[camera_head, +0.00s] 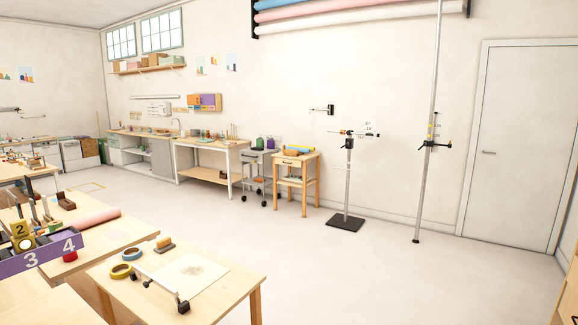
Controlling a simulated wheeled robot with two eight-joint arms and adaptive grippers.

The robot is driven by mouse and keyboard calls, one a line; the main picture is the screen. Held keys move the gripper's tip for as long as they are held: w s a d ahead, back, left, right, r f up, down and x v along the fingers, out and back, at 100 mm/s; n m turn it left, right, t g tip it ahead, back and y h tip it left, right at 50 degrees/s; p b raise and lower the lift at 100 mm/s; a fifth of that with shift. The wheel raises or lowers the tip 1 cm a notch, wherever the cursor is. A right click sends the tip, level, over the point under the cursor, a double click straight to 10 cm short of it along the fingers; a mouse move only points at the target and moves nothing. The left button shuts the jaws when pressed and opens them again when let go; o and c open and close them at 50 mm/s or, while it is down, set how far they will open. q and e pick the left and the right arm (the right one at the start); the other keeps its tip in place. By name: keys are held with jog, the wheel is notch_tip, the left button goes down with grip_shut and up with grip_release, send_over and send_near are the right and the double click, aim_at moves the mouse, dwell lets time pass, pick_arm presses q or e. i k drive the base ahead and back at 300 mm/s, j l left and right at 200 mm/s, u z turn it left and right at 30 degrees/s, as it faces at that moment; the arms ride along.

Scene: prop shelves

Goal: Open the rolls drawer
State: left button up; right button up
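A small wooden stand (313,178) with a drawer front (289,162) under its top stands against the back wall. The drawer front looks flush with the stand, so it appears shut. No label is readable, so I cannot tell whether this is the rolls drawer.
A near wooden table (230,283) holds tape rings (121,271) and a paper sheet (185,270). A purple numbered box (50,253) stands at lower left. A pole on a black base (345,223) and a tall pole (424,180) stand right. Open floor lies between.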

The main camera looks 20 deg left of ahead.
aim_at(280, 161)
jog(key=i+j+u, duration=0.1)
jog(key=i, duration=0.3)
jog(key=i+j+u, duration=0.1)
jog(key=i, duration=0.3)
jog(key=i+z, duration=0.15)
jog(key=i, duration=0.95)
jog(key=i+j+z, duration=0.1)
jog(key=i, duration=1.05)
jog(key=i+j+u, duration=0.25)
jog(key=i, duration=0.25)
jog(key=i+u, duration=0.3)
jog(key=i, duration=0.2)
jog(key=i+u, duration=0.25)
jog(key=i, duration=0.3)
jog(key=i+l+u, duration=0.25)
jog(key=i, duration=0.25)
jog(key=i+l+u, duration=0.25)
jog(key=i, duration=0.25)
jog(key=i+u, duration=0.35)
jog(key=i, duration=1.8)
